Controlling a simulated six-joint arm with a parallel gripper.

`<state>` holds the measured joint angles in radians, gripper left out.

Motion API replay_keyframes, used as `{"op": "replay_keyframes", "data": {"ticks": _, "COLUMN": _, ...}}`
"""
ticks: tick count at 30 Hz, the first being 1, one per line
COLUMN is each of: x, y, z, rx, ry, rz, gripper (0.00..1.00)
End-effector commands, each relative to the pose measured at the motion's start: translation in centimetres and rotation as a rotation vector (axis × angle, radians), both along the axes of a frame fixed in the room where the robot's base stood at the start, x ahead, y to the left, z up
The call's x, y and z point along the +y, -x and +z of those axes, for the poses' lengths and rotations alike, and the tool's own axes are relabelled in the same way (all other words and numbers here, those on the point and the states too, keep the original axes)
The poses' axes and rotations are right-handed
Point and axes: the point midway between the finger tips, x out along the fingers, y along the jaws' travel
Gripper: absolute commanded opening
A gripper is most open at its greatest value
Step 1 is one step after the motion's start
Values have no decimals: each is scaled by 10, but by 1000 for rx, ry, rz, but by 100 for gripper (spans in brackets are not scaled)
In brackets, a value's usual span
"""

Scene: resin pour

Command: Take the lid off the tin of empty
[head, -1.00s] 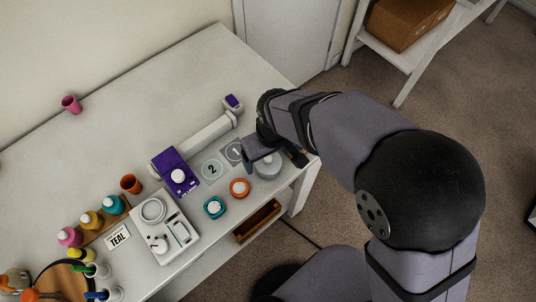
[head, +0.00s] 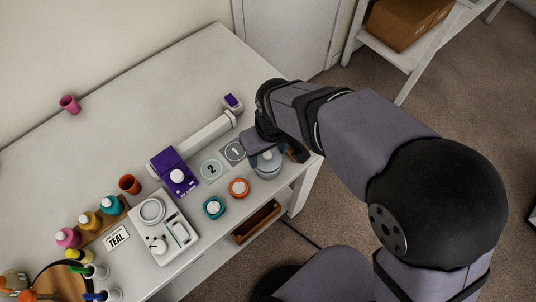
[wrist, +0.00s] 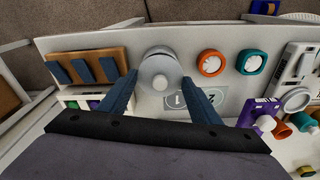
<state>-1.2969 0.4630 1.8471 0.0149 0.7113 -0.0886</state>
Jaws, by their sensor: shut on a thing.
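A round pale grey tin (head: 267,171) stands near the right end of the white table. No label on it can be read. Its lid (wrist: 160,72), a grey disc with a small round knob, shows in the wrist view. My gripper (wrist: 159,76) has its two blue fingers on either side of the lid and is shut on it. In the head view my gripper (head: 267,154) is over the tin and partly hides it. I cannot tell whether there is a gap between lid and tin.
An orange pot (head: 239,187) and a teal pot (head: 214,208) stand close to the tin. Pads marked 1 (head: 235,151) and 2 (head: 212,170) lie bare behind them. A purple device (head: 175,172) and white scale (head: 165,228) stand left. The back of the table is mostly clear.

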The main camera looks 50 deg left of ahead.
Motion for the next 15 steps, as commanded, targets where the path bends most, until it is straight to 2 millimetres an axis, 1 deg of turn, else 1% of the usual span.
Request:
{"op": "replay_keyframes", "data": {"ticks": 3, "x": 2, "y": -1, "z": 20, "rx": -2, "ry": -7, "rz": 0, "gripper": 37}}
{"op": "replay_keyframes", "data": {"ticks": 9, "x": 1, "y": 0, "z": 52, "rx": -2, "ry": -5, "rz": 0, "gripper": 37}}
{"op": "replay_keyframes", "data": {"ticks": 12, "x": 1, "y": -1, "z": 65, "rx": -2, "ry": -4, "rz": 0, "gripper": 37}}
{"op": "replay_keyframes", "data": {"ticks": 15, "x": 1, "y": 0, "z": 74, "rx": -2, "ry": -3, "rz": 0, "gripper": 37}}
